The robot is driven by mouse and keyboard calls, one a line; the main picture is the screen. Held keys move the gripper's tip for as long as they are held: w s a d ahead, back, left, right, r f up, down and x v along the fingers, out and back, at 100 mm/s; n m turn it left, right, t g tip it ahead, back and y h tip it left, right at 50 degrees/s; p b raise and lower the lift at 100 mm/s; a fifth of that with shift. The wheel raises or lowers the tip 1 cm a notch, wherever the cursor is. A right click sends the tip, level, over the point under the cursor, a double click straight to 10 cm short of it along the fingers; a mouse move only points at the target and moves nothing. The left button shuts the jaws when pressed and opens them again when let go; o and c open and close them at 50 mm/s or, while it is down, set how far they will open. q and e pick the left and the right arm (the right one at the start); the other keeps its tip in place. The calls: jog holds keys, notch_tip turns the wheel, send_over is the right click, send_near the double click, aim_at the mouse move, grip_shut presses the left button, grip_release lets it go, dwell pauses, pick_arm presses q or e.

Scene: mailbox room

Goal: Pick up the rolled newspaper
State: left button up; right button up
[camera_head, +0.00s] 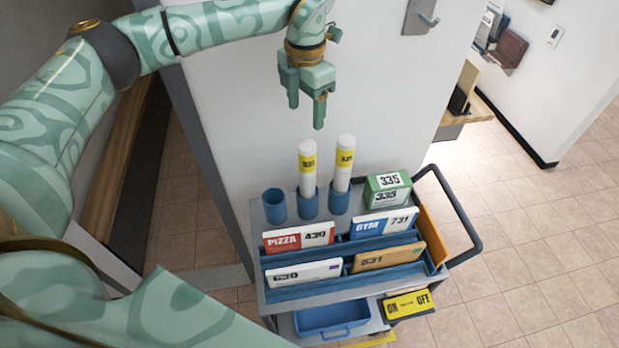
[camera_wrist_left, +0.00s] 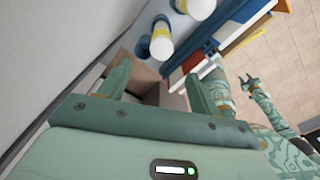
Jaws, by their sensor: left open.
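Two rolled newspapers stand upright in blue cups on a cart, white with yellow bands: the left roll (camera_head: 308,172) and the right roll (camera_head: 345,162). In the left wrist view their ends show near the top, one roll (camera_wrist_left: 161,42) beyond my fingers and the other (camera_wrist_left: 200,8) further right. My left gripper (camera_head: 306,110) is open and empty, fingers pointing down, above the rolls and apart from them. It also shows in the wrist view (camera_wrist_left: 158,75). My right gripper (camera_wrist_left: 247,82) seems to show small at the right of the wrist view; its jaws are unclear.
A third blue cup (camera_head: 274,206) left of the rolls is empty. The cart holds a green box (camera_head: 387,189), mail pieces in slots, such as the pizza piece (camera_head: 298,236), and a blue bin (camera_head: 332,318). A pale panel (camera_head: 240,110) rises behind. Tiled floor lies right.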

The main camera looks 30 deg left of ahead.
aim_at(307, 157)
pick_arm(q)
notch_tip(307, 157, down, 14)
jog(key=shift+d+f+b, duration=0.1)
jog(key=shift+f+b, duration=0.15)
jog(key=shift+b, duration=0.15)
grip_shut()
